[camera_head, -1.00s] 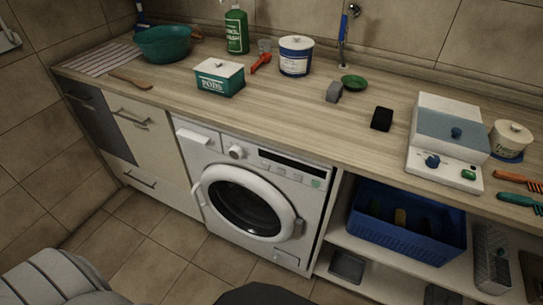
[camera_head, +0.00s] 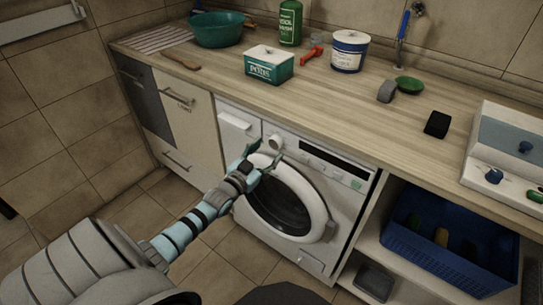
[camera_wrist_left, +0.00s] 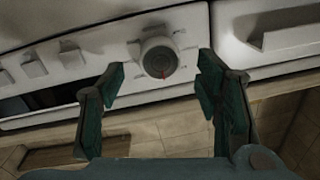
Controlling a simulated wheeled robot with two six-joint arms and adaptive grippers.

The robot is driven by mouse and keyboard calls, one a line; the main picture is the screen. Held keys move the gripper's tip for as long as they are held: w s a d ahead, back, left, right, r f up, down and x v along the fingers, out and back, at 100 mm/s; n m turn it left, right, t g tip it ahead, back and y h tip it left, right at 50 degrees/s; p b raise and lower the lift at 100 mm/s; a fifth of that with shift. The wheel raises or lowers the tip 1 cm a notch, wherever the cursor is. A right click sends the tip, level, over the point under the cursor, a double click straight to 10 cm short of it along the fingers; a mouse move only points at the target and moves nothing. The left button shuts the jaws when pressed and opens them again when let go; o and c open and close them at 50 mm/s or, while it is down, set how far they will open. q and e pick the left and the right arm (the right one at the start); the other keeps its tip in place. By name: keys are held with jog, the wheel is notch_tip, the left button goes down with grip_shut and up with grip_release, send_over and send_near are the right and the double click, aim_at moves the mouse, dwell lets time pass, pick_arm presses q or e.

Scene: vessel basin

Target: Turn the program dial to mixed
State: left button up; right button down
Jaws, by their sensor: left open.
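The program dial (camera_head: 275,142) is a round white knob on the front panel of the white washing machine (camera_head: 318,180). In the left wrist view the dial (camera_wrist_left: 159,58) shows a small red mark low on its face; I cannot read any program label around it. My left gripper (camera_head: 266,160) is open in front of the panel, just below the dial. In the left wrist view the teal fingers of my left gripper (camera_wrist_left: 160,82) stand apart on either side of the dial, with clear gaps. My right gripper is not in view.
The detergent drawer (camera_head: 238,125) is left of the dial, and buttons (camera_wrist_left: 50,60) sit beside it. The round door (camera_head: 285,203) is below. A wooden counter (camera_head: 330,110) overhangs the machine, bearing a teal pods box (camera_head: 268,68). A blue basket (camera_head: 432,255) is on the right shelf.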

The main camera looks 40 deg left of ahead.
aim_at(274, 145)
pick_arm(q)
jog(key=w, duration=0.1)
jog(key=b, duration=0.1)
jog(key=w, duration=0.1)
jog(key=shift+w+f+b, duration=0.25)
jog(key=shift+w+b, duration=0.05)
jog(key=shift+w, duration=0.05)
jog(key=shift+w+a+r, duration=0.1)
jog(key=shift+w+r, duration=0.1)
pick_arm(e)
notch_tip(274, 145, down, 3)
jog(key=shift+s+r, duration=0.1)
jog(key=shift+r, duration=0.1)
pick_arm(q)
jog(key=shift+c, duration=0.4)
jog(key=c, duration=1.1)
jog(key=shift+m, duration=0.3)
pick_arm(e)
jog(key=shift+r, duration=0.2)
